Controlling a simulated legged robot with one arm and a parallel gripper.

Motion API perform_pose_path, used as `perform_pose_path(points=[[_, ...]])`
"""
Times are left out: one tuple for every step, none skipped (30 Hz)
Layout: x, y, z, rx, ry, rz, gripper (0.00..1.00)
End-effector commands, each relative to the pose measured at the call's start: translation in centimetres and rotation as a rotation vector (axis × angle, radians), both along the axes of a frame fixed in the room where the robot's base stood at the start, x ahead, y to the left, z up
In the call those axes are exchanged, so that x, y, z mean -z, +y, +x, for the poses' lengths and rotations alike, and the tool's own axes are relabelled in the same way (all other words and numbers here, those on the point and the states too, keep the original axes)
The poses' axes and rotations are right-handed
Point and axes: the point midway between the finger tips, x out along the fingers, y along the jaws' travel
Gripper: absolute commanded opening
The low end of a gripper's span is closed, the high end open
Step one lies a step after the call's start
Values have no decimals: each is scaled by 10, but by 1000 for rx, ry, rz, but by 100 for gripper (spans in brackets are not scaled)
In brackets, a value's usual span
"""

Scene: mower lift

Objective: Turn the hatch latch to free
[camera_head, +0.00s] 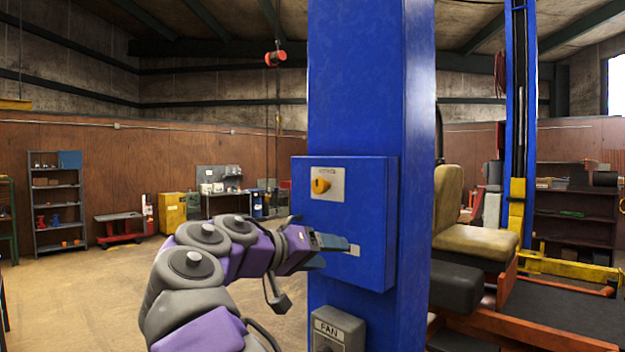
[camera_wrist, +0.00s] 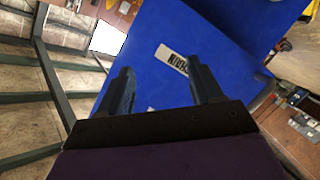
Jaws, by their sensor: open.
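A yellow-orange knob (camera_head: 320,186), which looks like the latch, sits on a pale plate on the upper front of a blue box. This blue box (camera_head: 370,215) is fixed to a blue column. My gripper (camera_head: 335,254) is open and empty, below the knob and in front of the lower part of the box. A small pale plate (camera_head: 353,250) shows just beyond its fingertips. In the wrist view my gripper (camera_wrist: 160,74) has its two fingers apart in front of a blue surface with a lettered label (camera_wrist: 172,59). I cannot tell if the fingers touch the box. The knob is not clear in the wrist view.
A grey box marked FAN (camera_head: 338,328) is on the column below the blue box. The blue column (camera_head: 420,130) rises behind. A mower seat (camera_head: 475,208) stands close on the right. The floor (camera_head: 90,290) on the left is open.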

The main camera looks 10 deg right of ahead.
Motion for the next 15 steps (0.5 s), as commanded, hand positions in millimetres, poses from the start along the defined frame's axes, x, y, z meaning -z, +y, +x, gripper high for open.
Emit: perform_pose_path(points=[[-21,20,11,-17,-65,-14,65],[-31,30,15,-21,-102,-21,65],[-44,44,17,-28,-157,-24,65],[-52,54,20,-34,-196,-27,65],[-60,64,22,-40,-236,-27,65],[-72,76,22,-48,-290,-22,65],[-78,85,23,-54,-330,-17,65],[-85,93,23,-60,-370,-8,65],[-93,104,21,-65,-422,5,65],[-99,111,20,-68,-460,20,65],[-101,116,19,-68,-491,34,65],[-107,122,15,-70,-539,56,65],[-110,127,13,-71,-569,71,65],[-112,130,10,-71,-598,89,65],[-115,133,7,-70,-631,109,65]])
